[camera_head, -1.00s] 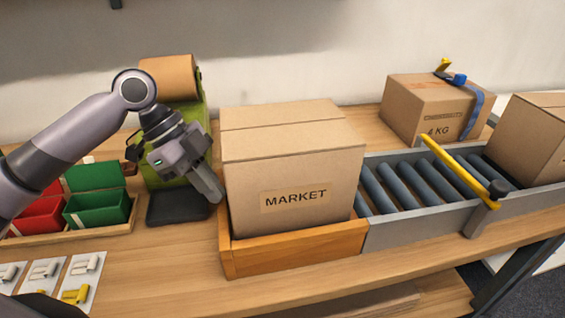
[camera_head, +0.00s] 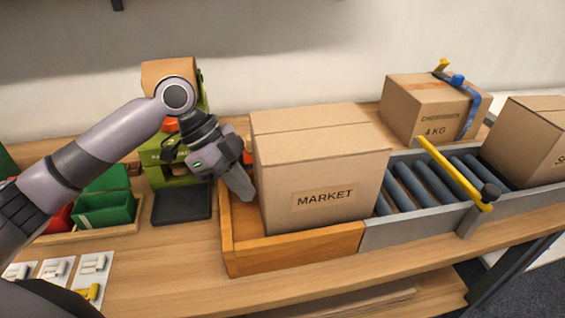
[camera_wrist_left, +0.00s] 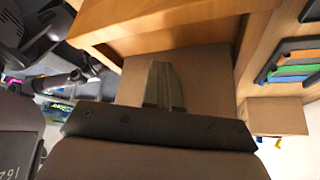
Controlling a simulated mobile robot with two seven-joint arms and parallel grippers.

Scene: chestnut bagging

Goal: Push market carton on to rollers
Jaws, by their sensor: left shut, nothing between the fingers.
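The market carton (camera_head: 320,175) is a closed brown box labelled MARKET. It stands upright, partly in the wooden tray (camera_head: 295,254) and partly over the near end of the rollers (camera_head: 427,182). A bare strip of tray shows at its left. My left gripper (camera_head: 248,194) is shut and empty, with its fingertips at the carton's left side, touching or very close. In the left wrist view the shut fingers (camera_wrist_left: 164,84) point at a brown carton face (camera_wrist_left: 205,75). My right gripper is not in view.
A yellow bar (camera_head: 455,172) crosses above the rollers. Another carton (camera_head: 530,145) sits beyond it at the right, and a strapped carton (camera_head: 425,108) stands behind. Green bins (camera_head: 105,210) and a dark pad (camera_head: 182,205) lie at left.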

